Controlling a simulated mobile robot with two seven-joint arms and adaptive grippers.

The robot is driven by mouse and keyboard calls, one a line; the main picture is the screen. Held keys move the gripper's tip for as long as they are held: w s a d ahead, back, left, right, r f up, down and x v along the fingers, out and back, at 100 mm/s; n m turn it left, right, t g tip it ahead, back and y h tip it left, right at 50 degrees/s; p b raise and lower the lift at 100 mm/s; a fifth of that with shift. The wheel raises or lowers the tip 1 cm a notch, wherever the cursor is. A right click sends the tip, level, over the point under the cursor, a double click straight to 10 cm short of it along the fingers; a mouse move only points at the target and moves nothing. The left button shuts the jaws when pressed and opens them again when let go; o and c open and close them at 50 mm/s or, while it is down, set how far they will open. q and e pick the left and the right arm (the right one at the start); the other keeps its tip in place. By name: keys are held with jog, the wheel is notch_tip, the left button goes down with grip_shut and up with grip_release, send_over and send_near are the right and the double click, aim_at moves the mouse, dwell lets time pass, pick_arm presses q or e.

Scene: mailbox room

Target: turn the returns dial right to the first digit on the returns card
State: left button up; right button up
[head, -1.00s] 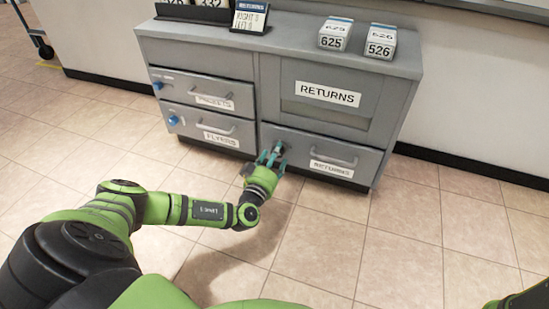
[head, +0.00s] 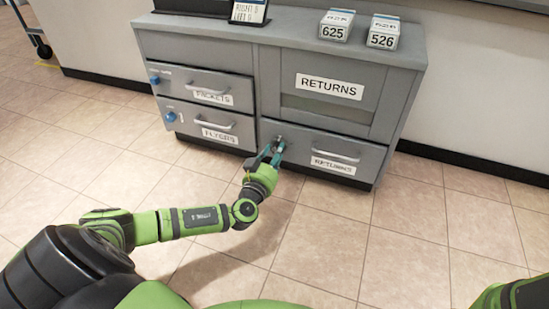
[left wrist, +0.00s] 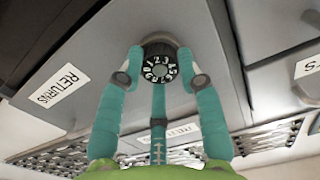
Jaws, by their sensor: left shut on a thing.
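The returns dial (left wrist: 158,64) is a black round knob with white digits in the left wrist view. It sits on the grey front of the lower returns drawer (head: 305,142), at its upper left corner. My left gripper (left wrist: 160,66) has its teal fingers around the dial, one on each side and a third below, shut on it. In the head view the left gripper (head: 275,150) reaches the drawer front from below. The returns card (head: 249,9) stands on the cabinet top, cut off by the picture's upper edge, its digits too small to read. My right gripper is out of view.
The packets drawer (head: 206,84) and flyers drawer (head: 207,119), with blue knobs, are at the left. The returns drawer handle (head: 336,154) sticks out right of the dial. Boxes 625 (head: 334,27) and 526 (head: 383,33) stand on top. The tiled floor in front is clear.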

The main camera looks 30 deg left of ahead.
pick_arm(q)
jog(key=m, duration=0.9)
jog(key=shift+a, duration=0.1)
jog(key=shift+m, duration=0.3)
jog(key=o, duration=1.1)
jog(key=shift+o, duration=0.2)
jog(key=shift+s, duration=0.1)
jog(key=v, duration=1.2)
